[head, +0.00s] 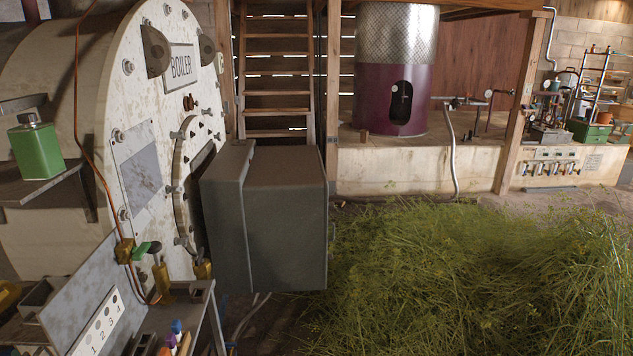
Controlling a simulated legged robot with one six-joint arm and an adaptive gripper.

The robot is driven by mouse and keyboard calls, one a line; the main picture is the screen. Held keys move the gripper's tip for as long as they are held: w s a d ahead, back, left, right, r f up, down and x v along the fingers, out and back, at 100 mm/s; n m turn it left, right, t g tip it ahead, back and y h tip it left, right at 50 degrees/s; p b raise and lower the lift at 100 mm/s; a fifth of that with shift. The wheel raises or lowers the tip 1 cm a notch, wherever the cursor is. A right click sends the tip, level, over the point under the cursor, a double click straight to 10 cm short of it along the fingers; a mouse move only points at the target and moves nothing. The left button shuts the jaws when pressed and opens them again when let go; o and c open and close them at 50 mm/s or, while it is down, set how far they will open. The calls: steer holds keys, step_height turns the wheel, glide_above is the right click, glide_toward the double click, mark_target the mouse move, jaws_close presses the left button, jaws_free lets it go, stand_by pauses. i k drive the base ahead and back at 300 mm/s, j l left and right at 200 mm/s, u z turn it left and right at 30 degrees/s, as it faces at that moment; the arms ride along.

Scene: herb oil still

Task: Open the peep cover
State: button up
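The white boiler (150,90) fills the left side, with its round front plate turned to the right and a "BOILER" sign (181,65) near the top. A small reddish-brown fitting (190,102) sits on the plate just below the sign. It may be the peep cover, but it is too small to tell for sure or to see whether it is open or shut. My gripper is not in view.
A dark grey box (285,215) juts out from the boiler's front. A shelf on the left holds a green can (37,150). A bench with valves and numbered tags (100,325) stands at the lower left. Cut herbs (460,270) cover the floor at right. A wooden ladder (277,75) stands behind.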

mark_target(191, 103)
steer(key=i+l, duration=0.1)
steer(key=i, duration=0.65)
steer(key=i+u, duration=0.15)
steer(key=i, duration=0.55)
steer(key=l, duration=0.1)
